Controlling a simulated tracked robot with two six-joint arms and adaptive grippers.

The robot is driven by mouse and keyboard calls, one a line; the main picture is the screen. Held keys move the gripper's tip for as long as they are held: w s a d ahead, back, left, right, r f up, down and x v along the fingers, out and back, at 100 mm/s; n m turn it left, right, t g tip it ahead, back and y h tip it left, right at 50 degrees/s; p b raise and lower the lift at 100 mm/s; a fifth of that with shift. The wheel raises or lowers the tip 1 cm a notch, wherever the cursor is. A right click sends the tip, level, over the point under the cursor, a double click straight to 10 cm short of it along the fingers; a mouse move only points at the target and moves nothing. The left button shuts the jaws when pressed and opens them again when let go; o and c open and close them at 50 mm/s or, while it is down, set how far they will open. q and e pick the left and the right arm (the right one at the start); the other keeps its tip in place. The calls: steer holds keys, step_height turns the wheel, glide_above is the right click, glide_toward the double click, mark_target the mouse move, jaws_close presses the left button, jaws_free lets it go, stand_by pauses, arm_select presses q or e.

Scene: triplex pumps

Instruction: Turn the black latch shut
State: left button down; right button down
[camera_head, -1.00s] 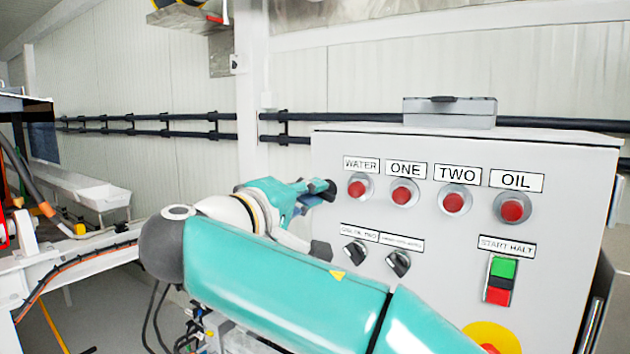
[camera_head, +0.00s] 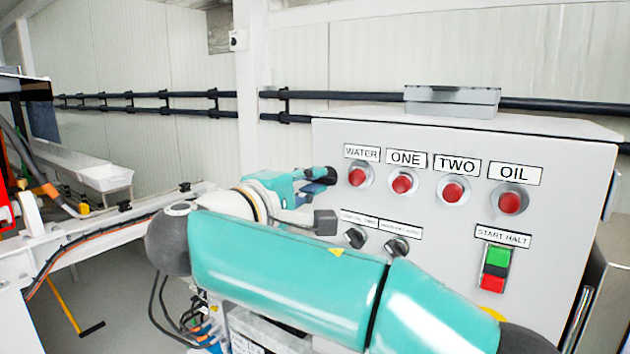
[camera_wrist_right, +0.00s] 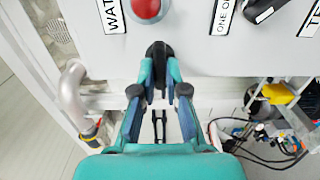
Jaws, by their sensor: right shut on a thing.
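My right gripper (camera_head: 328,178) is at the left edge of the grey control cabinet (camera_head: 440,225), level with the red WATER button (camera_head: 356,176). In the right wrist view its teal fingers (camera_wrist_right: 158,62) come together around a dark piece (camera_wrist_right: 156,50), which I take to be the black latch. The fingertips cover most of it, so its turn angle is hard to tell. In the head view the latch is hidden behind the gripper. My left gripper is out of view.
The cabinet front carries several red buttons, two black selector knobs (camera_head: 355,237) and a green and red START HALT switch (camera_head: 494,268). A grey box (camera_head: 452,101) sits on top. Hoses and cables (camera_wrist_right: 262,130) hang below, beside a white frame (camera_head: 90,240).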

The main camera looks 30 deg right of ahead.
steer(key=shift+w+a+f, duration=0.1)
steer(key=c, duration=1.2)
jaws_free()
steer(key=shift+w, duration=0.2)
steer(key=shift+s, duration=0.2)
steer(key=v, duration=1.2)
steer(key=shift+f, duration=0.1)
